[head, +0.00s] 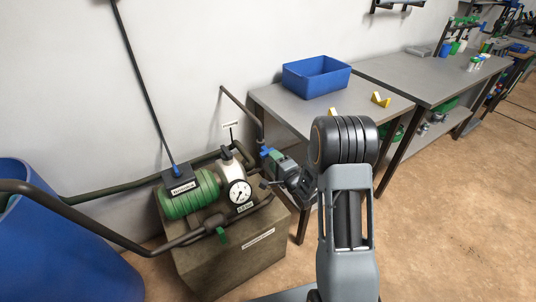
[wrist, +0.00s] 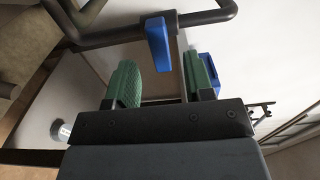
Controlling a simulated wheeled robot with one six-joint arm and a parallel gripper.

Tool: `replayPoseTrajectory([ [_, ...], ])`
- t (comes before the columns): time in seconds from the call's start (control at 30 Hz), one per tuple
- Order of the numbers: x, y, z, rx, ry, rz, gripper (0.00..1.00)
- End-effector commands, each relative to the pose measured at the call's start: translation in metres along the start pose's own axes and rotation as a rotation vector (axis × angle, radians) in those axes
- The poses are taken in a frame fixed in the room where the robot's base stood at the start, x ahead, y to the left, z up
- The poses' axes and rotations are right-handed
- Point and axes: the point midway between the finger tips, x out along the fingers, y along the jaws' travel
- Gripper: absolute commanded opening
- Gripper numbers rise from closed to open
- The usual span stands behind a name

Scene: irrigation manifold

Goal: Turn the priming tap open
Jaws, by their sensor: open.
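A blue tap handle (wrist: 157,42) shows in the wrist view, at a dark pipe and between the two green finger pads in the picture. In the head view the blue handle (head: 265,152) is at the right end of the pump, just left of my gripper (head: 272,158). The gripper also shows in the wrist view (wrist: 160,72); its jaws are apart, with the handle's near end between the fingertips. I see no clear contact. The tap body is partly hidden by my gripper, and the small labels are too small to read.
A green pump with a gauge (head: 238,192) stands on a block (head: 225,262). A green-handled valve (head: 222,235) sits on the front hose. A blue barrel (head: 60,250) is at left. A grey table (head: 290,108) with a blue bin (head: 316,76) stands behind; the floor at right is clear.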

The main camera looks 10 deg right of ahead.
Motion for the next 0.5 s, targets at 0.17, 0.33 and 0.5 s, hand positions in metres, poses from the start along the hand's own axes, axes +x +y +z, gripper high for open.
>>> replayPoseTrajectory([
  [0.17, 0.027, 0.001, 0.001, 0.0, -0.002, 0.0, 0.48],
  [0.33, 0.042, 0.001, 0.0, -0.001, -0.001, 0.001, 0.48],
  [0.5, 0.049, 0.0, 0.0, -0.001, -0.001, 0.0, 0.48],
])
